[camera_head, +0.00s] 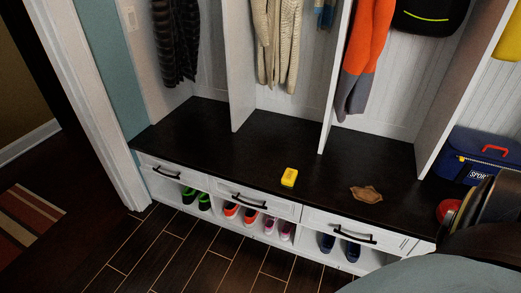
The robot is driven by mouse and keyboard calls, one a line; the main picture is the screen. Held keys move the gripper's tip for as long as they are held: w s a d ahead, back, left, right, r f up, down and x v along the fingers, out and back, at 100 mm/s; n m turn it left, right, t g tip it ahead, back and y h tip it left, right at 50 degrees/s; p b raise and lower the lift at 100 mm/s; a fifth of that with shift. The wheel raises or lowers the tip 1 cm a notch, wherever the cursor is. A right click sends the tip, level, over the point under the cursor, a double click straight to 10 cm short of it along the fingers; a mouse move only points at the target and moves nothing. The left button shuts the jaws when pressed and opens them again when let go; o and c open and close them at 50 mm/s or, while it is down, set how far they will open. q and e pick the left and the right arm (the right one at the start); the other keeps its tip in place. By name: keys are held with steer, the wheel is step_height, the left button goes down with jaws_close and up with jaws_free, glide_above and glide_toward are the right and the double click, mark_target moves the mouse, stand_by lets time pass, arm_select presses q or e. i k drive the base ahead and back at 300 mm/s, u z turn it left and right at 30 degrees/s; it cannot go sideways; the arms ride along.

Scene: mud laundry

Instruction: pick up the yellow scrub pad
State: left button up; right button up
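The yellow scrub pad (289,177) is a small bright yellow block. It lies on the dark bench top (245,163) near its front edge, in front of the middle cubby. Nothing touches it or covers it. Neither of my grippers shows in the head view, so I cannot see whether they are open or shut.
A brown leaf-shaped item (366,194) lies right of the pad. A blue sport bag (478,157) stands at the bench's right. Upright white dividers (335,80) split the bench. Drawers (257,200) and shoes (241,212) are below. Dark floor (175,252) in front is clear.

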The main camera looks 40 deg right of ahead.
mark_target(288, 180)
steer(key=z, duration=0.6)
steer(key=i, duration=1.2)
steer(key=z, duration=1.65)
steer(key=i, duration=0.4)
steer(key=z, duration=0.3)
